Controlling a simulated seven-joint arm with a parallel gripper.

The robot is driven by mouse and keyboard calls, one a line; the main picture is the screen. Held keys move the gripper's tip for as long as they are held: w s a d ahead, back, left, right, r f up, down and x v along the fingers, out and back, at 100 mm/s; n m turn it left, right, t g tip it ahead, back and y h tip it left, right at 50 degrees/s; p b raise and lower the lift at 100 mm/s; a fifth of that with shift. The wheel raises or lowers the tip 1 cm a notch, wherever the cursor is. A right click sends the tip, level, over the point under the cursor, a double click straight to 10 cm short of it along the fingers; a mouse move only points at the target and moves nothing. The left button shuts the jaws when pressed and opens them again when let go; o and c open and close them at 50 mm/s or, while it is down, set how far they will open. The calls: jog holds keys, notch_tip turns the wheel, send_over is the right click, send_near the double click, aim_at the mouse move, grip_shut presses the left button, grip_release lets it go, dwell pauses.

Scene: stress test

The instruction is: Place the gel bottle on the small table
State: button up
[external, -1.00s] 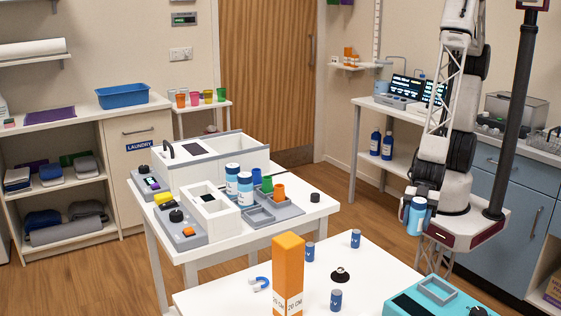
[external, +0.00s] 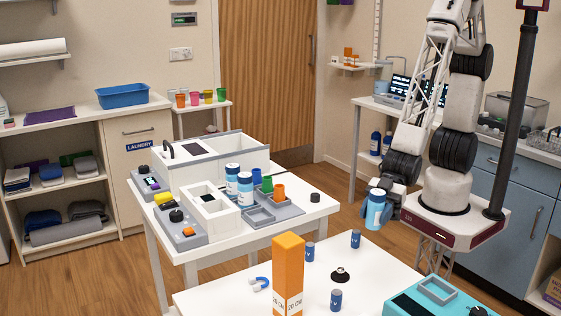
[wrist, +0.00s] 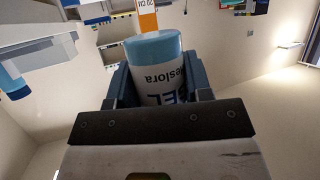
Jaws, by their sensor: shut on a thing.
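The gel bottle (external: 375,212), light blue and white, is in my gripper (external: 384,200) in the external view, held in the air right of the middle of the picture. In the wrist view the gel bottle (wrist: 158,72) shows its blue end and dark lettering, between the two blue fingers of my gripper (wrist: 160,88), which are shut on it. A small white table (external: 212,107) with coloured cups stands by the door. Two larger white tables are nearer: one with equipment (external: 308,212), one in front (external: 222,292). I cannot tell which table is meant.
The front table bears a tall orange box (external: 288,270), small blue cans (external: 336,299), a black suction-cup-like piece (external: 340,275) and a teal device (external: 425,300). Two similar blue-and-white bottles (external: 245,190) stand on the equipment table. Open floor lies between the tables and the door.

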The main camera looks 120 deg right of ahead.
jog(key=w+d+r+m+h, duration=0.1)
jog(key=w+d+r, duration=0.4)
jog(key=w, duration=0.3)
jog(key=w+d+r+m+h, duration=0.2)
jog(key=w+d+r, duration=0.3)
jog(key=w+d, duration=0.2)
jog(key=w+d+r+m+t+h, duration=0.1)
jog(key=w+d+r, duration=0.4)
jog(key=w, duration=0.4)
jog(key=shift+w+d+h, duration=0.15)
jog(key=shift+d+h, duration=0.25)
jog(key=shift+d, duration=0.35)
jog(key=shift+w+a+m, duration=0.15)
jog(key=shift+a+m, duration=0.05)
jog(key=shift+m, duration=0.2)
jog(key=s+d+f+m+g+h, duration=0.2)
jog(key=s+f+m+g+h, duration=0.1)
jog(key=f+m+h, duration=0.4)
jog(key=shift+d+f+m+h, duration=0.2)
jog(key=shift+f+m+h, duration=0.2)
jog(key=shift+f+h, duration=0.4)
jog(key=shift+s, duration=0.1)
jog(key=shift+f, duration=3.3)
